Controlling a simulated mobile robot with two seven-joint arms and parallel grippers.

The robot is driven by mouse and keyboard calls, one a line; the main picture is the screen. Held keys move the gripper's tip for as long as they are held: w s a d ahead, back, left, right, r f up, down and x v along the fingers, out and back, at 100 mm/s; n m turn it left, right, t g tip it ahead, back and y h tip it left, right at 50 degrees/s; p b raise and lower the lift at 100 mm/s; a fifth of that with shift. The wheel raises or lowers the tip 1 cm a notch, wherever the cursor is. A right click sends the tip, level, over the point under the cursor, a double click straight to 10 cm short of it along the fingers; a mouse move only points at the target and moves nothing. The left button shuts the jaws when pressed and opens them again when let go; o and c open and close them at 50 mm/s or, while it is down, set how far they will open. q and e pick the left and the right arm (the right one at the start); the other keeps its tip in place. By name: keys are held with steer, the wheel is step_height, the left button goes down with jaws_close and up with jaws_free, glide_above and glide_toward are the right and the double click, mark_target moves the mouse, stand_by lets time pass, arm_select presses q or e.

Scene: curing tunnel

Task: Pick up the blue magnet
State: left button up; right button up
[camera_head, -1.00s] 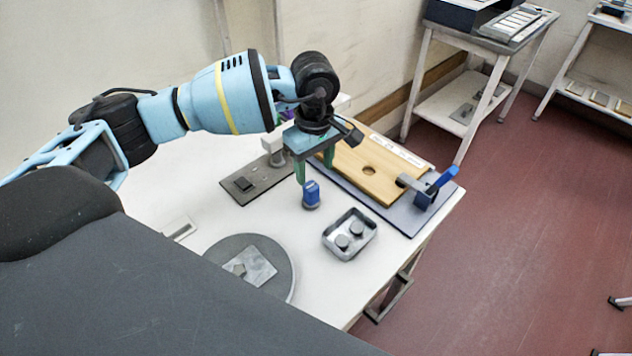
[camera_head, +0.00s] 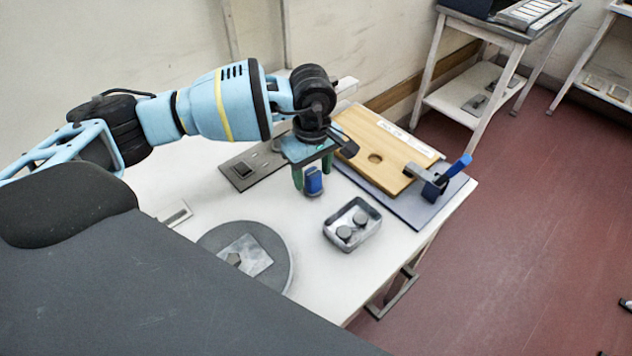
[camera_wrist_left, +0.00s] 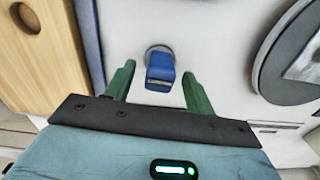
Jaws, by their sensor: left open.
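The blue magnet (camera_head: 314,181) stands on the white table, a blue block on a round grey base. My left gripper (camera_head: 312,178) is right above it and partly overlaps it in the head view. In the left wrist view the blue magnet (camera_wrist_left: 160,70) lies between and slightly beyond the two green fingertips of my left gripper (camera_wrist_left: 157,82). The fingers are apart, with a visible gap on each side of the magnet. My right gripper is not in view.
A metal tray (camera_head: 374,232) with round grey pieces stands right of the magnet. A wooden board (camera_head: 385,145) with a blue-handled clamp (camera_head: 445,178) lies behind it. A round grey disc (camera_head: 283,250) is in front. A dark plate (camera_head: 243,178) lies to the left.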

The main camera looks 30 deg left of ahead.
arm_select(q)
steer(key=shift+f, duration=0.65)
steer(key=shift+r, duration=0.15)
steer(key=shift+c, duration=1.5)
steer(key=c, duration=0.7)
steer(key=shift+c, duration=0.9)
steer(key=shift+d+r, duration=0.1)
